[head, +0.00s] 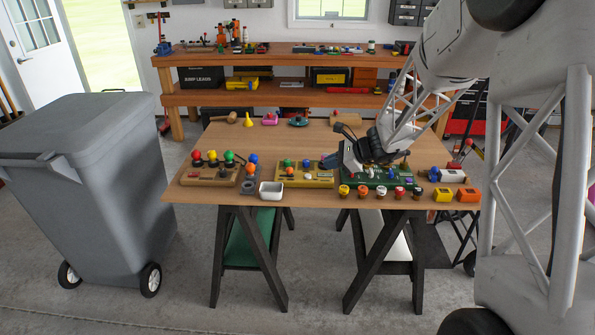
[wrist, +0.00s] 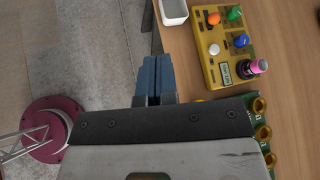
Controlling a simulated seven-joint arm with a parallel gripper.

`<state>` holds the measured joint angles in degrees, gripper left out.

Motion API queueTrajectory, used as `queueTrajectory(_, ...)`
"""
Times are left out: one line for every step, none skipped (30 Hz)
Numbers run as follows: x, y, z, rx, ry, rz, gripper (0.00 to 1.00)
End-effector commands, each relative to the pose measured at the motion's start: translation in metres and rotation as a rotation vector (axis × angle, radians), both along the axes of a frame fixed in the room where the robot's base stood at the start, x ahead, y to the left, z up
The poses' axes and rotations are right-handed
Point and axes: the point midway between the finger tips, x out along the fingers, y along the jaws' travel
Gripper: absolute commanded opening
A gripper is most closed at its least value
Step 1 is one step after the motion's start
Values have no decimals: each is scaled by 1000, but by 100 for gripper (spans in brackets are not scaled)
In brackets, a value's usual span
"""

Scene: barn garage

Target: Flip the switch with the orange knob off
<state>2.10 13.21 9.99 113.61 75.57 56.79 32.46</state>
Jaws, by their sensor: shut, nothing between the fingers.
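The orange knob (head: 289,170) stands on a yellow switch board (head: 318,184) on the table. The wrist view shows the orange knob (wrist: 214,18) near the far end of the yellow board (wrist: 214,76), beside a green knob (wrist: 234,13) and past a white knob (wrist: 214,49). A blue knob (wrist: 241,40) and a pink-topped part (wrist: 257,66) share the board. My gripper (head: 327,160) is shut and empty, its blue fingers pointing left near the board's right end. In the wrist view the fingertips (wrist: 157,60) lie left of the board, apart from the knobs.
A white dish (head: 271,190) lies left of the yellow board. A wooden board (head: 205,178) with coloured knobs is farther left. A green board (head: 376,184) sits under my gripper, with several small round pieces in front. The table's middle back is mostly clear.

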Motion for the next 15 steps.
queueTrajectory(9,0,-8,19,16,-22,0)
queueTrajectory(14,0,-12,30,27,-35,0)
queueTrajectory(21,0,-16,46,38,-54,0)
queueTrajectory(26,0,-20,58,47,-67,0)
queueTrajectory(32,0,-24,70,56,-81,0)
queueTrajectory(38,0,-29,85,68,-98,0)
queueTrajectory(43,0,-32,97,77,-113,0)
queueTrajectory(48,0,-37,108,86,-126,0)
queueTrajectory(55,0,-41,124,98,-145,0)
queueTrajectory(60,0,-45,135,107,-157,0)
queueTrajectory(65,-1,-50,148,117,-172,0)
queueTrajectory(71,-1,-55,163,127,-188,0)
queueTrajectory(76,-1,-59,174,136,-202,0)
queueTrajectory(81,-2,-63,185,144,-214,0)
queueTrajectory(86,-2,-68,199,155,-231,0)
